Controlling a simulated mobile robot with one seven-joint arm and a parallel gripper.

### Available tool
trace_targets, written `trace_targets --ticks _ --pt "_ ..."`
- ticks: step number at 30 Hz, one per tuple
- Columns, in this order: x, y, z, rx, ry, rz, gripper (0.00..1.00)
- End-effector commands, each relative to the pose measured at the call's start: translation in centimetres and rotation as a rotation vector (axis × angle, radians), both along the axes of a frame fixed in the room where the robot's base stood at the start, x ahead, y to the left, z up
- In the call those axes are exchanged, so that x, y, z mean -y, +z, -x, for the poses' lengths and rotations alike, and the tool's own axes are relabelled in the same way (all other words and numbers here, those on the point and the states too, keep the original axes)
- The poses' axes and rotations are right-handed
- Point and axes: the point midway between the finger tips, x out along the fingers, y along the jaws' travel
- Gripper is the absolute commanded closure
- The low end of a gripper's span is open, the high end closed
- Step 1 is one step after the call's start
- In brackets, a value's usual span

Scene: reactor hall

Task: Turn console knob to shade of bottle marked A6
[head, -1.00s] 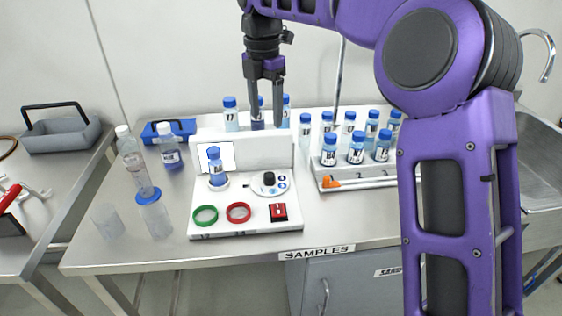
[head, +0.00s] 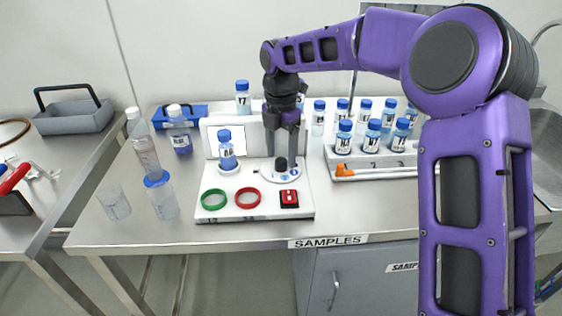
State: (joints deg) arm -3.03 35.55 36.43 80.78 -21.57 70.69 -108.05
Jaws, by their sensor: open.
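The white console (head: 255,213) stands on the steel bench. Its black knob (head: 281,164) sits on a round white dial at the right of the panel. A blue-capped bottle (head: 227,152) with blue liquid stands upright on the console's round seat, before a white panel; its label is too small to read surely. My gripper (head: 281,156) points down, open, with its fingers just above and around the knob; whether they touch it I cannot tell. The gripper hides part of the console's back and the bottles behind it. The dial's shade marks are partly hidden.
A green ring (head: 214,199), a red ring (head: 247,198) and a red switch (head: 289,198) lie at the console's front. A rack (head: 378,166) of several blue-capped bottles stands right. Clear bottles and beakers (head: 114,203) stand left. The bench front is clear.

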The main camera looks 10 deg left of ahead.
Motion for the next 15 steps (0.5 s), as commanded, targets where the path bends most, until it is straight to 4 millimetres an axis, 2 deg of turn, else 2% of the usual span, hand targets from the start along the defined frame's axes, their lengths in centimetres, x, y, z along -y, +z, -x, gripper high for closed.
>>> trace_targets --ticks 1,6,15 --pt "0.0 -0.8 0.0 -0.001 0.0 0.0 0.31" --pt "0.0 -1.8 0.0 -0.001 0.0 -0.001 0.31" --pt "0.0 -1.9 0.0 0.001 0.0 -0.001 0.33"
